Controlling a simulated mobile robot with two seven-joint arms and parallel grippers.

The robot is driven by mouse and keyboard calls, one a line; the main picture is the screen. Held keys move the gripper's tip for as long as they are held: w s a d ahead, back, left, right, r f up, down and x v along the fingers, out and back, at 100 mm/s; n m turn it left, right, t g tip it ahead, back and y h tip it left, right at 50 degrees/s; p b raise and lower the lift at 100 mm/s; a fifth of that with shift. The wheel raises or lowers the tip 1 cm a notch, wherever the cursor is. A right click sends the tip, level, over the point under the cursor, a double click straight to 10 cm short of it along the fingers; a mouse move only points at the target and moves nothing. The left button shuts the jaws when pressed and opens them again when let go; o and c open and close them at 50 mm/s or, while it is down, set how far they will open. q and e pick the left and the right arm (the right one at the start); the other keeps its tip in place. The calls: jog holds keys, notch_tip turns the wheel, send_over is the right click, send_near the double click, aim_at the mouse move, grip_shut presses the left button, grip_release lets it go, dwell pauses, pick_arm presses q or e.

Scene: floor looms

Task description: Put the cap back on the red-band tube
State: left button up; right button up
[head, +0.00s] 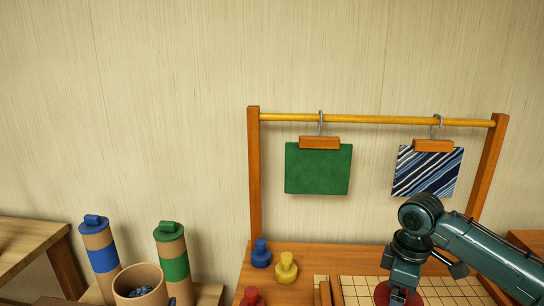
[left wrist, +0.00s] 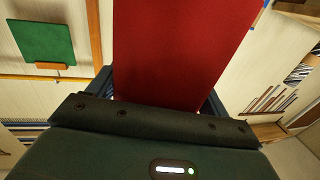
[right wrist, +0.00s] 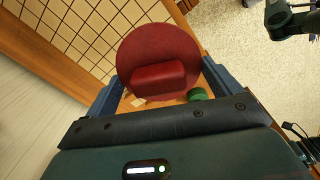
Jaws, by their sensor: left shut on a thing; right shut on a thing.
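The red cap (right wrist: 158,55), a round disc with a raised grip bar, is held between the fingers of my right gripper (right wrist: 158,88). In the head view the cap (head: 390,295) shows partly under my right gripper (head: 404,279), above the gridded board. My left gripper (left wrist: 161,98) is shut on the red-band tube, whose red band (left wrist: 180,50) fills the space between its fingers. The tube's ends are out of that view. The left gripper and the tube do not show in the head view, so how far cap and tube are apart cannot be told.
A blue-band tube (head: 102,260) and a green-band tube (head: 174,269), both capped, stand at lower left behind an open round container (head: 140,275). Blue (head: 261,254), yellow (head: 286,268) and red (head: 252,296) pegs stand on the wooden table. A rack (head: 254,180) holds two hanging cloths.

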pick_arm(q)
jog(key=s+d+r+m+h+p, duration=0.1)
jog(key=s+d+r+p, duration=0.3)
jog(key=s+r, duration=0.4)
jog(key=shift+s+d+r+h, duration=0.35)
jog(key=shift+s+d+h, duration=0.05)
jog(key=shift+d, duration=0.45)
pick_arm(e)
jog(key=s+a+r+m, duration=0.5)
jog(key=s+a+m, duration=0.1)
jog(key=s+m, duration=0.5)
jog(key=shift+r+m, duration=0.2)
jog(key=shift+m, duration=0.2)
jog(key=shift+d, duration=0.1)
pick_arm(q)
jog(key=w+d+m+g+h, duration=0.2)
jog(key=d+m+g+h, duration=0.2)
jog(key=d+m+h, duration=0.4)
jog(key=d+r+h, duration=0.1)
jog(key=d+h, duration=0.2)
jog(key=d, duration=0.3)
jog(key=shift+w+d+h, duration=0.25)
jog(key=shift+h, duration=0.05)
jog(key=shift+f, duration=0.15)
